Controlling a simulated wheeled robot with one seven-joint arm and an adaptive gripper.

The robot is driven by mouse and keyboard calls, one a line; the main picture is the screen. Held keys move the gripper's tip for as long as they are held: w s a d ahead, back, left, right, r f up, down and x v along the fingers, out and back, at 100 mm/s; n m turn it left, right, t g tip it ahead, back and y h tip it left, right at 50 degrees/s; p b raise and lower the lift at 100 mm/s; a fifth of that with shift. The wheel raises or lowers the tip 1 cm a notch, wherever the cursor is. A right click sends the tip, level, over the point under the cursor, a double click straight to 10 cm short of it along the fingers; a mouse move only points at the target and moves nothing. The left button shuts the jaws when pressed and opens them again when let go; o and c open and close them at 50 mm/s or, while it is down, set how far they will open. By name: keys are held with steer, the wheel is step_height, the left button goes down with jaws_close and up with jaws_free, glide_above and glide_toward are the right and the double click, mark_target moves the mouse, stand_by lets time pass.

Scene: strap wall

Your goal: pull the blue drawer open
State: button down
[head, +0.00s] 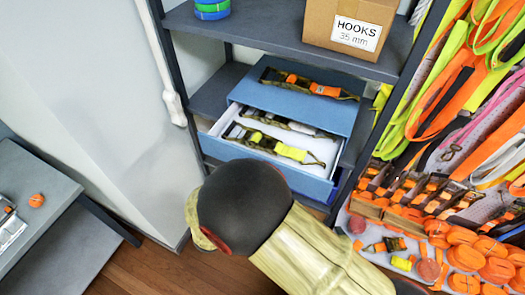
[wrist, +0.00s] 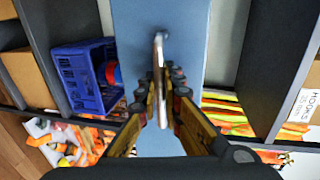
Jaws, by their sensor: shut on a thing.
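The blue drawer (head: 314,187) stands out from its blue cabinet (head: 328,106) on a shelf in the head view. Its white inside shows, with ratchet straps (head: 290,152) having black and yellow-green parts lying in it. In the wrist view the blue drawer front (wrist: 188,35) fills the middle. A silver bar handle (wrist: 159,44) runs up and down the picture there. My gripper (wrist: 161,80) is shut on the handle, with one finger on each side. In the head view my dark, rounded arm link hides the gripper and the handle.
A ratchet strap with orange parts (head: 309,85) lies on the cabinet top. A cardboard HOOKS box (head: 349,24) stands on the shelf above. A blue crate (wrist: 84,80) shows in the wrist view. Colourful straps (head: 470,90) hang at right. A grey bench (head: 35,195) is at left.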

steer(key=f+p+v, duration=0.1)
steer(key=p+v, duration=0.1)
steer(key=v, duration=0.5)
steer(key=shift+f, duration=0.35)
steer(key=shift+s, duration=0.15)
steer(key=c, duration=2.3)
jaws_free()
steer(key=v, duration=1.2)
